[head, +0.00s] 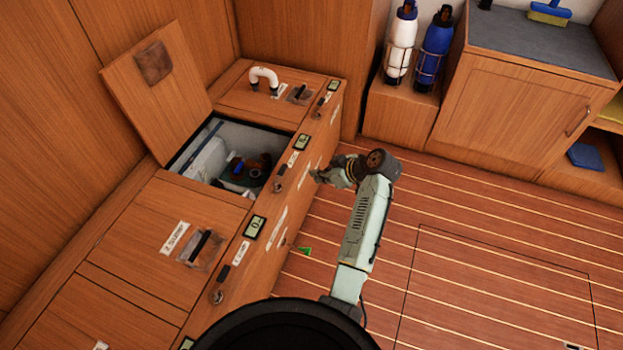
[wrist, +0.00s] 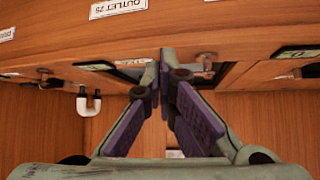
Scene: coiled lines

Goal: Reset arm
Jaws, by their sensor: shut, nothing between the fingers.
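My gripper (head: 318,174) is at the end of my arm, beside the front face of the wooden bench on the left. In the wrist view my gripper (wrist: 160,68) has its fingertips together with nothing between them. The wrist view looks at the bench front upside down, with labels and small displays on it.
The bench has an open compartment (head: 205,185) with dark items inside and its lid (head: 125,105) raised against the wall. A white bent pipe (head: 264,75) stands on the bench top. A white bottle (head: 400,45) and a blue bottle (head: 434,50) stand in racks.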

